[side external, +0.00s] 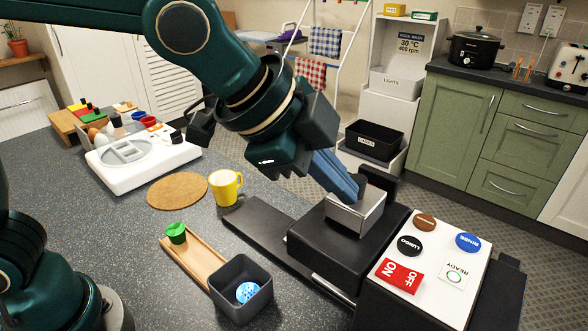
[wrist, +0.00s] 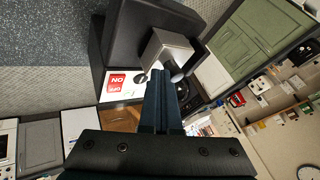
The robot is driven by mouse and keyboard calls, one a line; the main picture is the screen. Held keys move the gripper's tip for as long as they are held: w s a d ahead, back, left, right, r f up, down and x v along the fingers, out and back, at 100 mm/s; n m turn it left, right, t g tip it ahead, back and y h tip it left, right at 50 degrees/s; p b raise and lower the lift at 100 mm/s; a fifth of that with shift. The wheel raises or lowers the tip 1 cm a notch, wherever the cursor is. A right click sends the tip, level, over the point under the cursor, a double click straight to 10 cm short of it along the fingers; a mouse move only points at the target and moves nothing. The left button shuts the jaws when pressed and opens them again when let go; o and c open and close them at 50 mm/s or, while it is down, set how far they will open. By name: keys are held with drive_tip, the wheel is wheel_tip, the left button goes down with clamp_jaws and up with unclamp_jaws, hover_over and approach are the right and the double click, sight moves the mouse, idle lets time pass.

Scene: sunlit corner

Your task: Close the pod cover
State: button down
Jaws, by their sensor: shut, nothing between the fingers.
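The coffee machine (side external: 305,240) is a black body on the counter with a white control panel (side external: 400,285) at its right. The pod cover (side external: 352,216) is a silver, box-shaped part on top of the body. It also shows in the wrist view (wrist: 165,48), with a dark knob-like piece (wrist: 178,74) at its lower edge. I cannot tell how far open the cover is. My gripper (side external: 353,190) is shut and empty, its fingertips at the top of the silver cover. In the wrist view my gripper (wrist: 160,74) points toward the cover; contact is unclear.
A wooden tray (side external: 192,255) with a green pod (side external: 176,233) and a dark bin (side external: 262,296) holding a blue pod (side external: 247,292) stand left of the machine. A yellow mug (side external: 226,188) and a cork mat (side external: 177,191) are behind them. The panel carries several buttons.

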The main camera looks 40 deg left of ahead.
sight(359, 177)
drive_tip(key=shift+w, duration=1.55)
drive_tip(key=shift+s, duration=0.1)
